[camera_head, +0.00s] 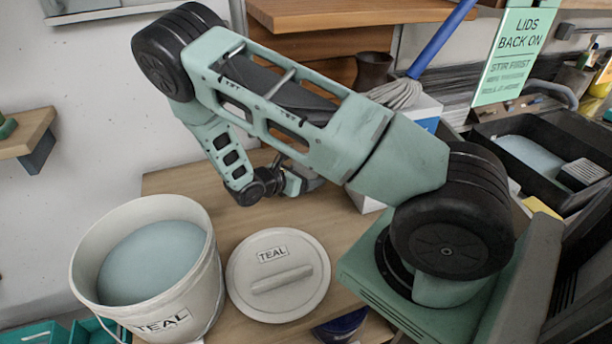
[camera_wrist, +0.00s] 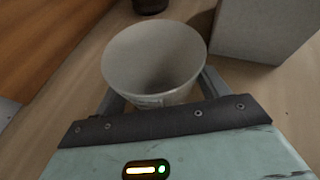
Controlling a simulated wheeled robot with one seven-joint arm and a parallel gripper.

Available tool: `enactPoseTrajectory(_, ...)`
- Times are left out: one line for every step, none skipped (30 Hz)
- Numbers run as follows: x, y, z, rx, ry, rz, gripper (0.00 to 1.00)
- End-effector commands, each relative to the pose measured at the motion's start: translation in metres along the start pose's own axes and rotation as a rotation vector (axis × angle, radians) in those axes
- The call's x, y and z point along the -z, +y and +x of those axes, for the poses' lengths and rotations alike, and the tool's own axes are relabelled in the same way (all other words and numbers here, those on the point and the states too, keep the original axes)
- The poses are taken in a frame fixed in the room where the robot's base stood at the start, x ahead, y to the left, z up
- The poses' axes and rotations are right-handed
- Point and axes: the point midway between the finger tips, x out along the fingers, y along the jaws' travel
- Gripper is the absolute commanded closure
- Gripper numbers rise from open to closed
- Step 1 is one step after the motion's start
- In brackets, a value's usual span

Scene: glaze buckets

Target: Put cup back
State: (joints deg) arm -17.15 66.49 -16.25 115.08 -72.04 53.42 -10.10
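A pale grey-white cup (camera_wrist: 150,62) is in the wrist view, upright and with its open mouth toward the camera. A small part of a label shows low on its near wall. The two fingers of my gripper (camera_wrist: 160,98) stand on either side of the cup, close against its lower walls. Their tips are hidden by the cup, so I cannot tell whether they press on it. The cup's base is hidden too. In the head view my own arm covers the cup, and my gripper (camera_head: 303,180) shows only in part, low over the wooden table.
A bucket (camera_head: 195,290) labelled TEAL holds pale glaze at left, with its lid (camera_head: 305,262) flat on the table (camera_head: 165,183) beside it. A box (camera_wrist: 270,25) stands right of the cup.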

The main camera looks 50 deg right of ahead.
Motion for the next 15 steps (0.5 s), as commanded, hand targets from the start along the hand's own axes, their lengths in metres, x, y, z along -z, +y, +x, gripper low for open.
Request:
enactPoseTrajectory(-0.001,0.0,0.0,0.0,0.0,0.0,0.17)
enactPoseTrajectory(-0.001,0.0,0.0,0.0,0.0,0.0,0.17)
enactPoseTrajectory(-0.001,0.0,0.0,0.0,0.0,0.0,0.17)
enactPoseTrajectory(-0.001,0.0,0.0,0.0,0.0,0.0,0.17)
enactPoseTrajectory(-0.001,0.0,0.0,0.0,0.0,0.0,0.17)
enactPoseTrajectory(-0.001,0.0,0.0,0.0,0.0,0.0,0.17)
enactPoseTrajectory(-0.001,0.0,0.0,0.0,0.0,0.001,0.17)
enactPoseTrajectory(-0.001,0.0,0.0,0.0,0.0,0.001,0.17)
enactPoseTrajectory(-0.002,0.0,-0.001,0.0,0.0,0.001,0.17)
enactPoseTrajectory(-0.003,0.0,-0.001,0.0,0.0,0.001,0.17)
enactPoseTrajectory(-0.005,0.0,-0.002,0.0,0.001,0.001,0.17)
enactPoseTrajectory(-0.003,0.001,-0.005,-0.002,0.001,0.002,0.17)
enactPoseTrajectory(-0.002,0.001,-0.009,-0.003,0.001,0.003,0.17)
enactPoseTrajectory(-0.002,0.001,-0.013,-0.003,0.001,0.003,0.17)
enactPoseTrajectory(-0.002,0.001,-0.019,-0.004,0.0,0.002,0.17)
